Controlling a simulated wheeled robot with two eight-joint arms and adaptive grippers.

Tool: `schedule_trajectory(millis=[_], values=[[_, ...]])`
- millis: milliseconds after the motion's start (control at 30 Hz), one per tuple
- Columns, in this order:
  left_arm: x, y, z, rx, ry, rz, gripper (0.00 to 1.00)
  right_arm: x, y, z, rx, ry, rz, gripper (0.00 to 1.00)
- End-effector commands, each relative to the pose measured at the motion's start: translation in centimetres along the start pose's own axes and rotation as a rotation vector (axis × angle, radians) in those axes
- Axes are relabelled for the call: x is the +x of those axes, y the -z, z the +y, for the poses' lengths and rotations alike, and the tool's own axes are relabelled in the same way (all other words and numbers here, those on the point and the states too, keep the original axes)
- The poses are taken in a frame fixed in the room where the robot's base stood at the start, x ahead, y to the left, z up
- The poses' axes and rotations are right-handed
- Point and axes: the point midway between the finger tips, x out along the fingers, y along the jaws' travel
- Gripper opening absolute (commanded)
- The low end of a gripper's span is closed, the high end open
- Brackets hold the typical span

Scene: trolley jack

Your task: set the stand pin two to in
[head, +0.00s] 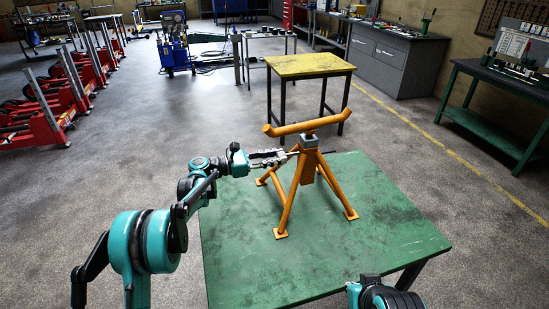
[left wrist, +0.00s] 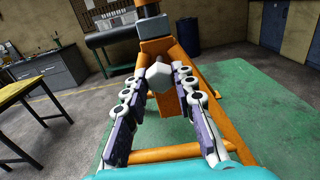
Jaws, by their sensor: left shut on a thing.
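An orange jack stand (head: 309,167) with splayed legs and a wide saddle bar on top stands upright on a green table (head: 370,245). It also shows in the left wrist view (left wrist: 192,72). My left gripper (head: 283,157) reaches in from the left, level with the upper part of the stand. In the left wrist view its fingertips (left wrist: 158,82) close around the pale faceted head of the stand pin (left wrist: 158,74), which lies in front of the stand's upright. How deep the pin sits is hidden behind its head. My right gripper is not in view.
A yellow-topped table (head: 309,65) stands behind the green one. Red trolley jacks (head: 45,115) line the floor at left. A dark green bench (head: 500,85) with tools is at right. The green table's front is clear.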

Motion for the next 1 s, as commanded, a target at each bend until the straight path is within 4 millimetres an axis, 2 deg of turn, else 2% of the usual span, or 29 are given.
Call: schedule_trajectory(millis=[100,200,433,467,500,533,867,1000], values=[[1.9,-0.1,-0.1,0.0,0.003,-0.001,0.0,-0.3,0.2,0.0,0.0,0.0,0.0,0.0],[2.9,-0.1,-0.1,0.0,0.001,-0.001,0.0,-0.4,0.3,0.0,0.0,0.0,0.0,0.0],[2.9,0.0,-0.1,0.0,0.001,-0.001,0.0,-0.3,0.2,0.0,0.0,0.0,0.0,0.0],[2.9,0.0,-0.1,0.0,0.001,-0.001,0.31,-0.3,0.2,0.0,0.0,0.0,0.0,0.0],[2.9,0.0,-0.1,0.0,0.001,-0.001,0.42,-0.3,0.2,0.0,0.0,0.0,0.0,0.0],[2.9,0.0,-0.1,0.0,0.001,-0.001,0.48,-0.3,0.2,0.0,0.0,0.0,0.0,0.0],[2.6,0.0,0.0,0.0,0.0,-0.001,0.48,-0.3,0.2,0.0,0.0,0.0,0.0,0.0],[1.0,0.0,0.1,0.0,-0.003,-0.001,0.48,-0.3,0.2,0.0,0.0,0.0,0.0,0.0]])
